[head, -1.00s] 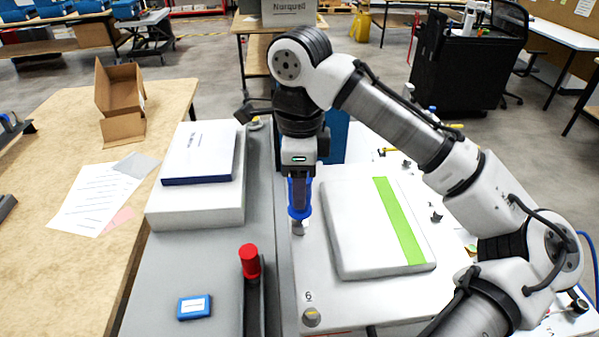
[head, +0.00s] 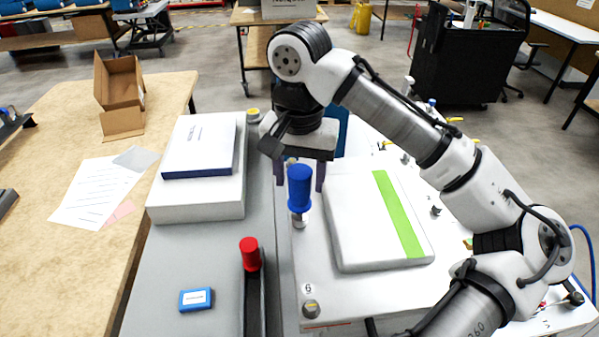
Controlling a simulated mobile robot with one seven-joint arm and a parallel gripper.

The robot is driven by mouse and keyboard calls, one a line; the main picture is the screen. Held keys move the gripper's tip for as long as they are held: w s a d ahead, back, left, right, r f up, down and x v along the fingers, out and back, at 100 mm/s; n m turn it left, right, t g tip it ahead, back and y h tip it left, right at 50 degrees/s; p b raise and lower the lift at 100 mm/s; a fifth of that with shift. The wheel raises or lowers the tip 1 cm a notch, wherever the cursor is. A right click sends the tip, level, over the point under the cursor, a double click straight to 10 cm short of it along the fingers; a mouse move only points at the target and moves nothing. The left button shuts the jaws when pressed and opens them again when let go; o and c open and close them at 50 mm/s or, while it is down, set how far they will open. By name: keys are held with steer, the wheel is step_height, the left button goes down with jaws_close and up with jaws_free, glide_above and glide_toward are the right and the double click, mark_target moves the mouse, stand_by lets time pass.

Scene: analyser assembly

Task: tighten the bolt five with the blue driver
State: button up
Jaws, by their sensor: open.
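The blue driver (head: 300,187) stands upright on a bolt at the left edge of the white analyser panel (head: 350,290). The bolt under it is mostly hidden and its number cannot be read. My gripper (head: 302,180) is open above and behind the driver, with one finger on each side of the blue handle. The fingers appear apart from the handle. A bolt labelled 6 (head: 311,308) sits nearer the front on the same panel edge.
A red-handled driver (head: 250,254) stands in a dark holder on the grey bench, left of the panel. A small blue box (head: 196,299) lies nearby. A white box (head: 200,204) carries a blue-edged box (head: 200,147). A raised cover with a green stripe (head: 399,215) lies right of the driver.

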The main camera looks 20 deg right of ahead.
steer(key=n, duration=0.4)
steer(key=shift+n, duration=0.4)
jaws_close()
jaws_free()
steer(key=shift+m, duration=0.5)
